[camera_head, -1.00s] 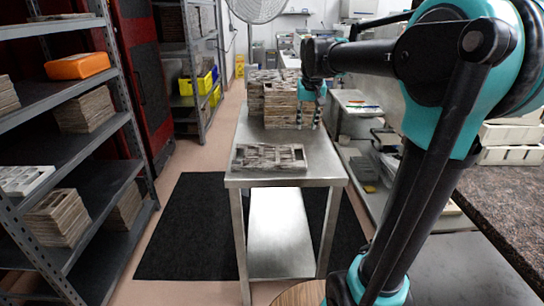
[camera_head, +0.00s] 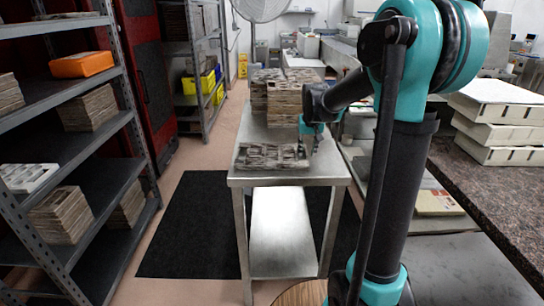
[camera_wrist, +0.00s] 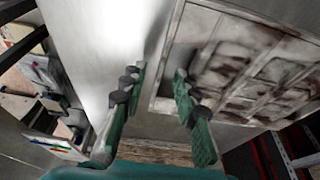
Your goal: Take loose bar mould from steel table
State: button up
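The loose bar mould (camera_head: 272,156) lies flat near the front of the steel table (camera_head: 290,178). It is a brown-stained, pale plate with rectangular cavities. In the wrist view the mould (camera_wrist: 245,70) fills the right side. My gripper (camera_head: 312,145) is at the mould's right end in the head view. In the wrist view my gripper (camera_wrist: 158,80) is open, with nothing held. The mould's near edge shows between the two fingers, and the right finger overlaps the mould in the picture. Whether the fingers touch it, I cannot tell.
A stack of moulds (camera_head: 284,100) stands further back on the table. A shelf rack (camera_head: 85,145) with moulds and an orange box (camera_head: 82,64) is at left. White trays (camera_head: 505,120) sit on a dark counter at right. A black mat (camera_head: 190,225) lies on the floor.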

jog(key=shift+w+f, duration=0.2)
jog(key=shift+f, duration=0.4)
grip_shut()
notch_tip(320, 180, up, 24)
dwell(1.0)
